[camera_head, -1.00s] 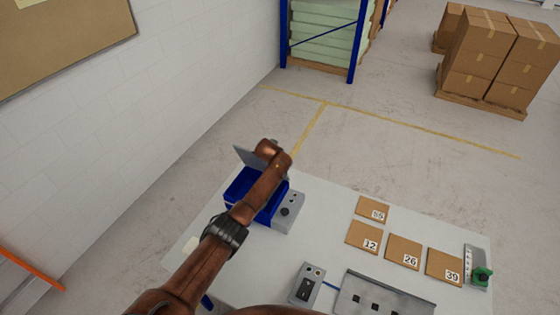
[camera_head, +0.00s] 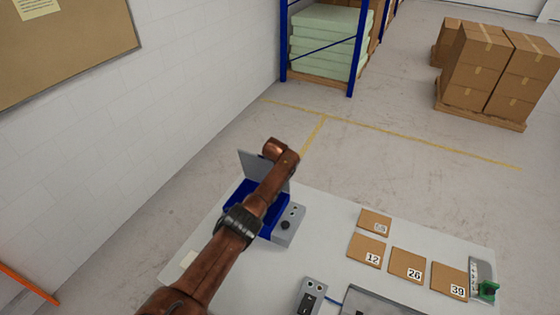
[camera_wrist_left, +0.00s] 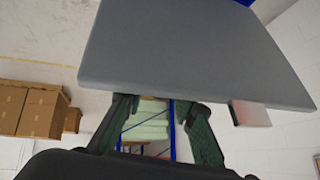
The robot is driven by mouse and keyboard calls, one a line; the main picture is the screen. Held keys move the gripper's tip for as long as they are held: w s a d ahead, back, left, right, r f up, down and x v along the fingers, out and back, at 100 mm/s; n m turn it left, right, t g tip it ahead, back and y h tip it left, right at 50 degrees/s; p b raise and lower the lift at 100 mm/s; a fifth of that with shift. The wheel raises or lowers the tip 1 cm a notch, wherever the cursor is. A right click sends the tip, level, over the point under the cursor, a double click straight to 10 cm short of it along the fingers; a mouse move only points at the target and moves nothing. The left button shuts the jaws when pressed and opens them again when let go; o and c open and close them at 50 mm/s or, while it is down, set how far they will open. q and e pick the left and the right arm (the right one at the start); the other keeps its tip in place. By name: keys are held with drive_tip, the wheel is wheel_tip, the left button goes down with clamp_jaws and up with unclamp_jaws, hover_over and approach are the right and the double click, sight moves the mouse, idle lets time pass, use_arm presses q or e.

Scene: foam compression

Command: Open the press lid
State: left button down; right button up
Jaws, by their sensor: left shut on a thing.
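The press is a blue open-topped box (camera_head: 240,196) with a grey control block (camera_head: 287,226) at its right, on the table's far left. Its grey lid (camera_head: 251,162) stands tilted up at the back of the box, partly hidden by my left arm. In the left wrist view the lid (camera_wrist_left: 190,55) is a broad grey plate just beyond my fingers. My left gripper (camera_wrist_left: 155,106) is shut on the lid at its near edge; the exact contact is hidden. In the head view the fingers are hidden behind my wrist. My right gripper is in neither view.
Numbered brown pads (camera_head: 407,262) lie on the right of the white table (camera_head: 325,225). A switch box (camera_head: 312,296) and a grey panel (camera_head: 375,302) are at the front. A green-knobbed device (camera_head: 487,289) is at the right edge. A white wall (camera_head: 150,120) is at the left.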

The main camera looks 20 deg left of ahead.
use_arm(q)
drive_tip(key=shift+w+d+r, duration=0.1)
drive_tip(key=shift+d+r, duration=0.05)
drive_tip(key=shift+r, duration=0.05)
drive_tip(key=c, duration=1.6)
unclamp_jaws()
drive_tip(key=shift+f, duration=0.1)
drive_tip(key=shift+s+d+r, duration=0.1)
drive_tip(key=shift+s+r, duration=0.1)
drive_tip(key=shift+s, duration=0.05)
drive_tip(key=shift+s+r, duration=0.45)
drive_tip(key=shift+r, duration=0.1)
drive_tip(key=v, duration=1)
